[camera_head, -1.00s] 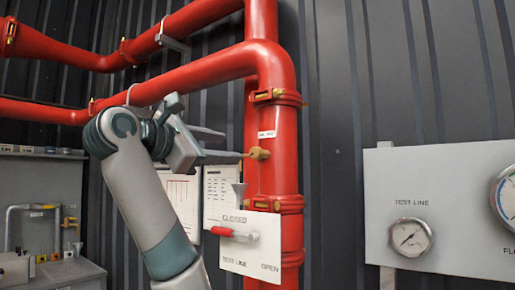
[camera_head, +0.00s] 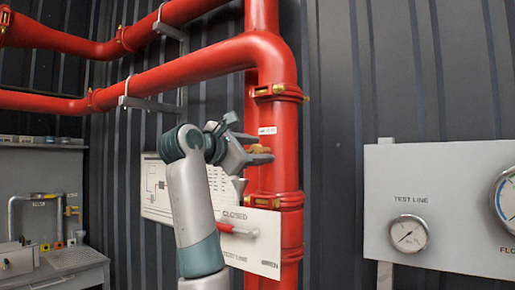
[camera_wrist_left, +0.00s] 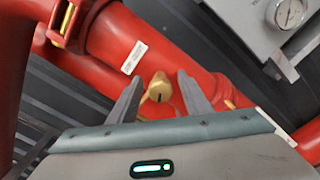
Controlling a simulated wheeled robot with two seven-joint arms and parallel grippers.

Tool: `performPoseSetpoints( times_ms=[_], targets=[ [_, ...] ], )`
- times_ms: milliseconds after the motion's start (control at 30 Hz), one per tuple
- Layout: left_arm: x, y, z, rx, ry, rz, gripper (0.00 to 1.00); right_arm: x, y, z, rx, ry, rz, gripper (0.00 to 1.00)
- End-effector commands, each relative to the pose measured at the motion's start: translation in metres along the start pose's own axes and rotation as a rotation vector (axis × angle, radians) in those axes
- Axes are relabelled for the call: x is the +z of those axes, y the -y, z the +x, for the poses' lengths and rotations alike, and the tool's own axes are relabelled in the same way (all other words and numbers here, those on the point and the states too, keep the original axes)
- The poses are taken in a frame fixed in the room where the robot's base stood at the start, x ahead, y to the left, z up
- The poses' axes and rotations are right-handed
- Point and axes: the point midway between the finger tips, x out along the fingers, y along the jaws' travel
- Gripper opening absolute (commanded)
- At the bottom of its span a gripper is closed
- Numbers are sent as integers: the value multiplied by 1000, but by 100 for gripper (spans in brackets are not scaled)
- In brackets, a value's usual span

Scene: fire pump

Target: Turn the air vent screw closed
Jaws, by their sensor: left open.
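The air vent screw (camera_wrist_left: 160,91) is a small brass fitting with a dark slot, on the side of the red vertical pipe. In the left wrist view it sits between and just beyond the two fingertips of my left gripper (camera_wrist_left: 157,88), which is open. In the head view the brass screw (camera_head: 258,148) is partly covered by the fingers of my left gripper (camera_head: 262,150). I cannot tell whether a finger touches it. A small white label (camera_head: 267,131) is on the pipe just above it. My right gripper is not in view.
A white test line plate (camera_head: 262,262) with a red-handled lever (camera_head: 238,231) is below the gripper.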

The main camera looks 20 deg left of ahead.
Motion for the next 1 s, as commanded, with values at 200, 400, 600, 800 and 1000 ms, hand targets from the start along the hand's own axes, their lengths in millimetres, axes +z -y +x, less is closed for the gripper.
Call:
performPoseSetpoints(
  times_ms=[200, 400, 600, 800, 1000],
  targets=[
    [0, 0, 0, 0, 0, 0, 44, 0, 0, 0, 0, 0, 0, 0],
    [0, 0, 0, 0, 0, 0, 3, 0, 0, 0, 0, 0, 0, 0],
    [0, 0, 0, 0, 0, 4, 3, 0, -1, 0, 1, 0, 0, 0],
    [0, 1, 0, -1, 0, 41, 3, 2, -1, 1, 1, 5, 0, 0],
    [-1, 1, 0, -1, 0, 131, 3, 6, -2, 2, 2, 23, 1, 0]
  ],
)
